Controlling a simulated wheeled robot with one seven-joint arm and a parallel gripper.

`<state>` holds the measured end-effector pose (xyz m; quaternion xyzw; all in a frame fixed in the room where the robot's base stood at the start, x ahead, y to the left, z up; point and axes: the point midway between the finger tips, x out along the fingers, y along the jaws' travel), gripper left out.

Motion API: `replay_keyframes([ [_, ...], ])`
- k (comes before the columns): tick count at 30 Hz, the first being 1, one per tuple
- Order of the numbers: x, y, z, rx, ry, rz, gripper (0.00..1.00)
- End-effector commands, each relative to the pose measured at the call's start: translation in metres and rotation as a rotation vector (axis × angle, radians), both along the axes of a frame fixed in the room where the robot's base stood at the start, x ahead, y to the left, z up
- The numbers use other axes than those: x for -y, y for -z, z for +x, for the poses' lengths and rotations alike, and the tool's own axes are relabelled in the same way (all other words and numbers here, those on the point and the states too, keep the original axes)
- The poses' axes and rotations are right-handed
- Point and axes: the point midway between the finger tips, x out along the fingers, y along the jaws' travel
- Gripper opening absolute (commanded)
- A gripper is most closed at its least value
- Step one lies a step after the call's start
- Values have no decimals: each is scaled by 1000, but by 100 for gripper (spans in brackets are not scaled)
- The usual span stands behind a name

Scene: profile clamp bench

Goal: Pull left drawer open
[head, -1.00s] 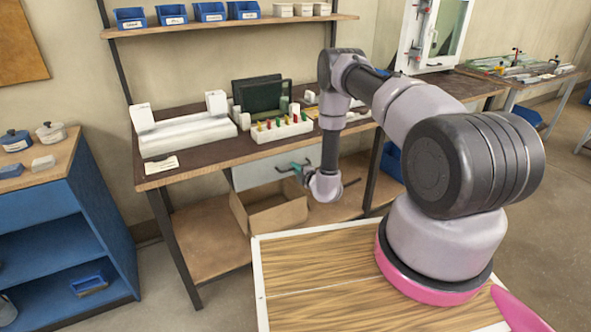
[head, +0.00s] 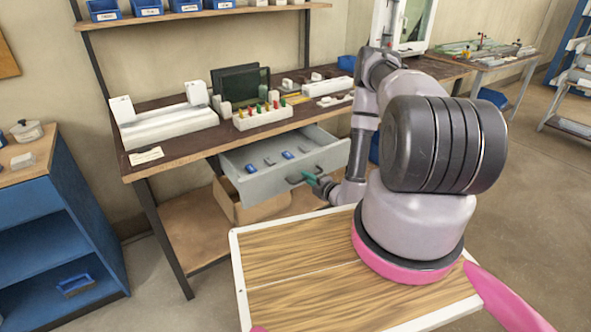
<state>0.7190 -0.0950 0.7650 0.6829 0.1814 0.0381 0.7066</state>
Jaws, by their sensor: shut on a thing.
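The left drawer (head: 252,184) is a light grey drawer under the dark bench top (head: 185,148). It stands well out from the bench, and its inside shows blue and grey small parts (head: 287,155). A dark bar handle (head: 292,180) sits on its front panel. My gripper (head: 312,179), with teal fingers, is at the handle and shut on it. The wrist partly hides the handle's right end and the fingertips are small in the view.
A cardboard box (head: 228,204) stands on the lower shelf beneath the drawer. A white rack (head: 262,118) with coloured pegs and a white clamp fixture (head: 168,126) stand on the bench top. A blue shelf unit (head: 60,215) is at the left.

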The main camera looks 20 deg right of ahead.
Motion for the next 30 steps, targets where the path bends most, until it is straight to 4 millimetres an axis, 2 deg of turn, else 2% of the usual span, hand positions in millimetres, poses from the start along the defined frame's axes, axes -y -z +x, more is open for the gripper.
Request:
replay_keyframes([
  [1,6,1,-12,-5,7,2,0],
  [6,14,1,-41,-4,5,2,0],
  [12,20,0,-61,-1,1,1,0],
  [18,22,0,-68,0,0,0,0],
  [28,22,0,-68,0,-1,-1,0],
  [29,22,0,-68,0,-1,-1,22],
  [30,22,0,-68,0,-1,-1,38],
])
